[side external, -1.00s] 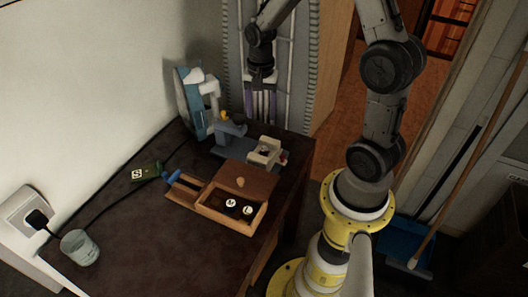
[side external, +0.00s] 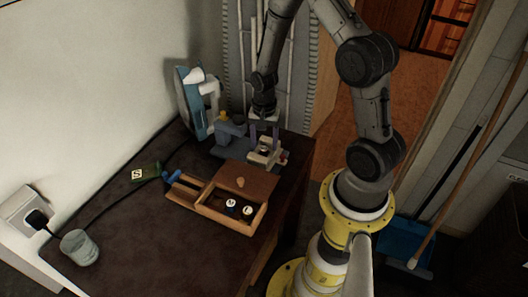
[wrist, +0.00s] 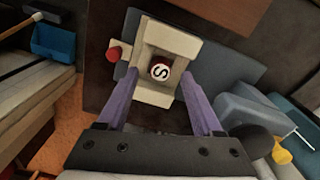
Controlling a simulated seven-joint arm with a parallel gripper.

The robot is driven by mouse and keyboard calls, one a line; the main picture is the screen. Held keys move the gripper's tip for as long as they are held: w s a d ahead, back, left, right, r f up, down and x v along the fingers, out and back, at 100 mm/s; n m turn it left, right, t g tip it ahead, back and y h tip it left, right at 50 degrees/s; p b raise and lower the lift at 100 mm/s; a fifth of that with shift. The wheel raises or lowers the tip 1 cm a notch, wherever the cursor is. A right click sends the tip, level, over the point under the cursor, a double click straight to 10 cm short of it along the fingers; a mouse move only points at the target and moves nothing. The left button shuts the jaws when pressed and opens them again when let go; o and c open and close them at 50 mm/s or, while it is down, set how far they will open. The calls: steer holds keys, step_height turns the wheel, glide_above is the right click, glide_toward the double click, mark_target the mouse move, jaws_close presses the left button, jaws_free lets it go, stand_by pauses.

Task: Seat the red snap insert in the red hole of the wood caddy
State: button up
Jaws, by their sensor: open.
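A small dark red piece with a white disc marked S (wrist: 160,71), which looks like the red snap insert, sits in the recess of a beige holder (wrist: 168,46). The holder (side external: 260,159) stands at the table's far right in the side view. My gripper (wrist: 158,84) is open and empty, its purple fingers pointing down at either side of the holder's near part; it also shows in the side view (side external: 264,143). I cannot tell whether they touch it. The wood caddy (side external: 222,219) lies nearer the camera. Its red hole cannot be made out.
Discs marked U (side external: 230,203) and L (side external: 247,210) sit in the caddy's open tray. A grey-blue fixture (side external: 230,132) and a blue-white upright appliance (side external: 194,102) stand left of the holder. A green piece (side external: 145,172) and glass (side external: 80,247) are at left. The front table is mostly clear.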

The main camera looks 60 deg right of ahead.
steer(key=shift+f, duration=0.75)
jaws_close()
steer(key=shift+r, duration=0.1)
